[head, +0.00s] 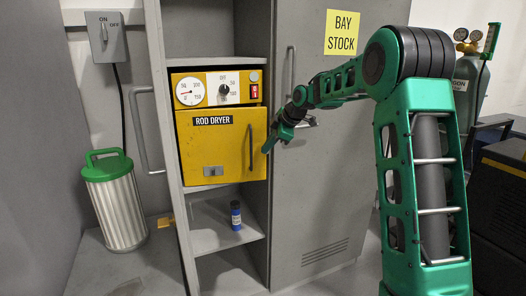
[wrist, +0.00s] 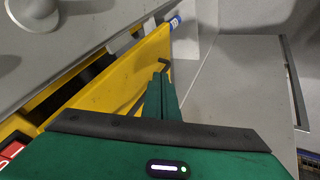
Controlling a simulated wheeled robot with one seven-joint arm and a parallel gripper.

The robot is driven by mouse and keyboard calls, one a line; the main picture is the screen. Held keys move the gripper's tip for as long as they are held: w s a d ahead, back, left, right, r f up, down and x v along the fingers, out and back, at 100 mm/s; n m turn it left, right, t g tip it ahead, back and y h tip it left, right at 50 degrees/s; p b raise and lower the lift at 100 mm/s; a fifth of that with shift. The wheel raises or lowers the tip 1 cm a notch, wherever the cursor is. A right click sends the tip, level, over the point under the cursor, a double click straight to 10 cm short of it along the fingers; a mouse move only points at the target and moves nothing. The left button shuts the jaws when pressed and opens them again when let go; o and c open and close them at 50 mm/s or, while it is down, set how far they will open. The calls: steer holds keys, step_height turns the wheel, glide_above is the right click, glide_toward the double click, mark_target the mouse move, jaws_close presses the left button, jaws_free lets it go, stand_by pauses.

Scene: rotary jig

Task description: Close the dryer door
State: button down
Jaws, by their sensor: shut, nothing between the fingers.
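The yellow rod dryer (head: 215,90) sits on a shelf in the grey cabinet. Its door (head: 205,150), labelled ROD DRYER, has a dark vertical handle (head: 250,148) near its right edge. In the wrist view the door (wrist: 125,80) stands slightly ajar, with a dark gap (wrist: 85,85) between it and the dryer body. My gripper (head: 267,149) is shut and empty at the door's right edge. In the wrist view its fingers (wrist: 162,78) reach close over the door's outer face, near the handle; I cannot tell whether they touch it.
A blue bottle (head: 236,216) stands on the shelf below. A tall grey cabinet door (head: 325,190) is to the right, and an open cabinet door edge (head: 165,130) to the left. A green-topped canister (head: 115,205) stands on the floor at left.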

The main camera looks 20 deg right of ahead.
mark_target(254, 143)
steer(key=v, duration=0.7)
steer(key=c, duration=2.3)
jaws_free()
steer(key=shift+s+r, duration=0.2)
steer(key=o, duration=0.4)
steer(key=shift+a, duration=0.1)
steer(key=shift+o, duration=0.2)
steer(key=a+f+m+t+y, duration=0.3)
steer(key=a+f+t+y, duration=0.2)
steer(key=f, duration=0.2)
steer(key=s+d+r+m+t+h, duration=0.1)
steer(key=s+d+m+t, duration=0.15)
steer(key=m+t, duration=0.35)
steer(key=shift+m+g, duration=0.5)
steer(key=x, duration=0.7)
steer(key=d+x, duration=0.1)
steer(key=x, duration=0.2)
steer(key=shift+w+r, duration=0.15)
steer(key=shift+w, duration=0.35)
